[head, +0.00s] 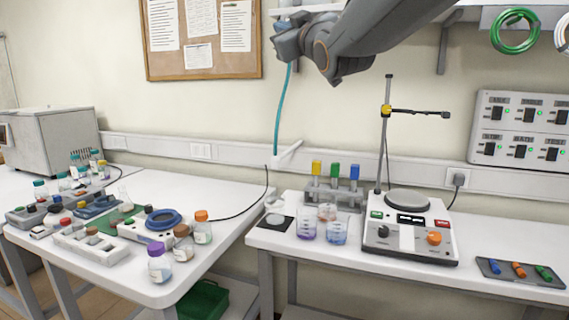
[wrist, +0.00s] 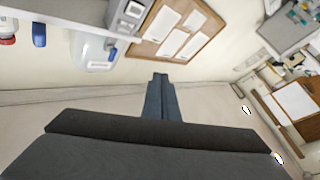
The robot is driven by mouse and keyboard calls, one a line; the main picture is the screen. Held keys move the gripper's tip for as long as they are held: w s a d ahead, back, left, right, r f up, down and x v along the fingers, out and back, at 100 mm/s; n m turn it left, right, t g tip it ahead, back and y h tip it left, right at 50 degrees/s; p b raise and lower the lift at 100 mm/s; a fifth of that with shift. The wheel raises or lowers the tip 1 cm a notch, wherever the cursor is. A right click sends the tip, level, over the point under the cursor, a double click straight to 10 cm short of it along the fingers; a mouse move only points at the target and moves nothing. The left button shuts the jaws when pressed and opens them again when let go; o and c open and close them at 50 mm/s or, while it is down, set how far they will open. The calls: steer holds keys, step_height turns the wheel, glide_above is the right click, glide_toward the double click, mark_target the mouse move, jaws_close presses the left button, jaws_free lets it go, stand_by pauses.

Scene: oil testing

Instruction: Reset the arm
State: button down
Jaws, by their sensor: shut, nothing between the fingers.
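My arm (head: 375,35) reaches in from the top right of the head view, high above the benches, with its wrist end (head: 300,42) in front of the wall near the notice board. I cannot make out the fingers there. In the wrist view my gripper (wrist: 160,78) points away from the camera, its two dark fingers together with nothing between them. Bare wall lies beyond the fingertips, and the gripper touches nothing that I can see.
The left bench (head: 225,225) holds several bottles. The right bench holds a hotplate stirrer (head: 408,228) with a tall stand (head: 386,130), beakers (head: 307,226) and a tube rack (head: 335,192).

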steer(key=s+d+f+m+g+h, duration=0.1)
steer(key=d+f+m+g+h, duration=0.2)
steer(key=f, duration=0.9)
steer(key=s+d+f+m+g+h, duration=0.1)
steer(key=d+f+g+h, duration=0.3)
steer(key=f, duration=0.7)
steer(key=s+d+f+m+g, duration=0.15)
steer(key=d+f, duration=0.35)
steer(key=f, duration=0.7)
steer(key=s+d+f+m+g+h, duration=0.1)
steer(key=s+d+f+g, duration=0.3)
steer(key=s+f, duration=0.7)
steer(key=s+d+f+m+g, duration=0.3)
steer(key=s+f+g, duration=0.3)
steer(key=s+f, duration=0.5)
steer(key=s, duration=0.5)
steer(key=shift+d+m+h, duration=0.35)
steer(key=shift+d+h, duration=0.05)
steer(key=shift+g, duration=0.25)
steer(key=shift+a, duration=0.1)
